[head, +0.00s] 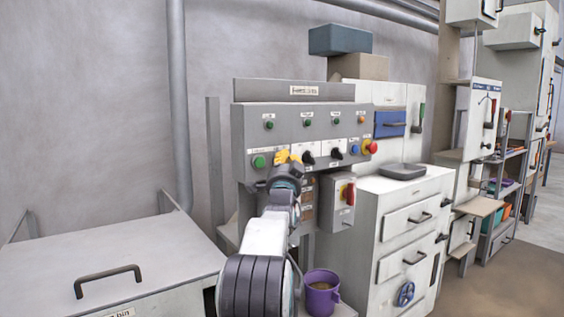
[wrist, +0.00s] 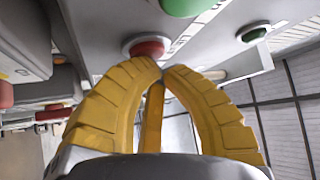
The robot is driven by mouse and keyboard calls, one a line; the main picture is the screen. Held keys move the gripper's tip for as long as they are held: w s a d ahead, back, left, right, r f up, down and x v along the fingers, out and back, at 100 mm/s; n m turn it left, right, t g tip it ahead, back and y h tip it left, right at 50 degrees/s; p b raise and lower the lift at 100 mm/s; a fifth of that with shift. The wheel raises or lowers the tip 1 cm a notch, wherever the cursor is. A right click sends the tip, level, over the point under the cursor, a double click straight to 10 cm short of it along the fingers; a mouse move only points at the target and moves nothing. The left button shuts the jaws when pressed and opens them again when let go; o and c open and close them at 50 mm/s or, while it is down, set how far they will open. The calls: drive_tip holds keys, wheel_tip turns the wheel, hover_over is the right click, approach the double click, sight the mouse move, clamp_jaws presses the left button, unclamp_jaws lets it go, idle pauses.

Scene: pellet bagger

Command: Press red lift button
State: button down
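The grey control panel (head: 320,125) stands ahead in the head view, with green, black, blue and red controls. My gripper (head: 288,156) is at its lower left, just right of a large green button (head: 259,161). In the wrist view the yellow fingers of my gripper (wrist: 162,68) are shut, tips together and holding nothing. A red button (wrist: 147,48) in a pale ring sits just beyond the fingertips. I cannot tell whether they touch it. My gripper seems to hide this button in the head view. Its label is not readable.
A red mushroom knob (head: 370,147) and blue button (head: 354,150) are at the panel's right. A switch box (head: 336,204) juts out below. A lidded bin (head: 110,265) is at left.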

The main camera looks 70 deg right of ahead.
drive_tip(key=shift+s+a+f+b, duration=0.1)
drive_tip(key=shift+s+a+b, duration=0.1)
drive_tip(key=shift+b, duration=0.5)
drive_tip(key=shift+s+a, duration=0.1)
drive_tip(key=shift+s+a+b, duration=0.2)
drive_tip(key=shift+b, duration=0.45)
